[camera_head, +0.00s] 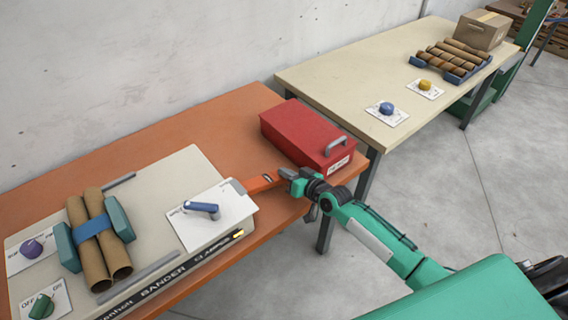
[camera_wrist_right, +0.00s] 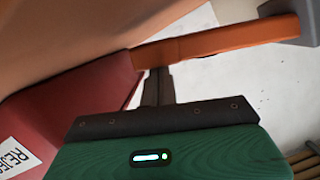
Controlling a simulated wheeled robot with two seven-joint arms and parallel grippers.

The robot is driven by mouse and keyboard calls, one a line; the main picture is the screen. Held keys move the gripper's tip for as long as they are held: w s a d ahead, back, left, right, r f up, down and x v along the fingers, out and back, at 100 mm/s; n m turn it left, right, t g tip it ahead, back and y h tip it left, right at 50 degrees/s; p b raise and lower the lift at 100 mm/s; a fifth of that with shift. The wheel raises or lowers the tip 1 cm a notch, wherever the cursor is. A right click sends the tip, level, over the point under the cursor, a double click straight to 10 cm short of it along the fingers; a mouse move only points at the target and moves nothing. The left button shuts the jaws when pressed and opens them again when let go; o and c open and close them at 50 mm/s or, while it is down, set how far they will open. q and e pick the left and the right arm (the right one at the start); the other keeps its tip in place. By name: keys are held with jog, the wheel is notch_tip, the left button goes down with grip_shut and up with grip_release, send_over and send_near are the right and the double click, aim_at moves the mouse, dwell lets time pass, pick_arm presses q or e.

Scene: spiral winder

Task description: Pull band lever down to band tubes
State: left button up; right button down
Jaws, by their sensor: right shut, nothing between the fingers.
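The orange band lever (camera_head: 262,182) sticks out roughly level from the right side of the bander (camera_head: 165,185). It crosses the upper part of the right wrist view (camera_wrist_right: 215,42). My right gripper (camera_head: 287,174) is shut and empty at the lever's outer end. Its closed fingers (camera_wrist_right: 158,82) meet the lever's edge in the wrist view; I cannot tell whether they touch. Two brown tubes (camera_head: 107,262) lie side by side on the bander between teal clamp blocks (camera_head: 119,218), with a blue band (camera_head: 92,227) across their middle. My left gripper is not in view.
A red reject box (camera_head: 290,125) stands on the orange table (camera_head: 215,118), close beyond my right gripper. A blue-handled switch (camera_head: 202,209) sits on the bander near the lever. A beige table (camera_head: 330,80) at the back holds a tube rack (camera_head: 418,62) and a cardboard box (camera_head: 480,32).

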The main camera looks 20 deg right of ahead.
pick_arm(q)
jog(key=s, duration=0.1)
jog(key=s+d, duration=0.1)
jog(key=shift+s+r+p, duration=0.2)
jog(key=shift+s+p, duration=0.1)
jog(key=shift+p, duration=0.1)
pick_arm(e)
jog(key=s+d+r, duration=0.5)
jog(key=s+r, duration=0.1)
jog(key=s, duration=0.2)
jog(key=shift+s, duration=0.25)
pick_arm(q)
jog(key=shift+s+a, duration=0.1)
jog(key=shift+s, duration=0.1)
pick_arm(e)
jog(key=shift+d, duration=0.1)
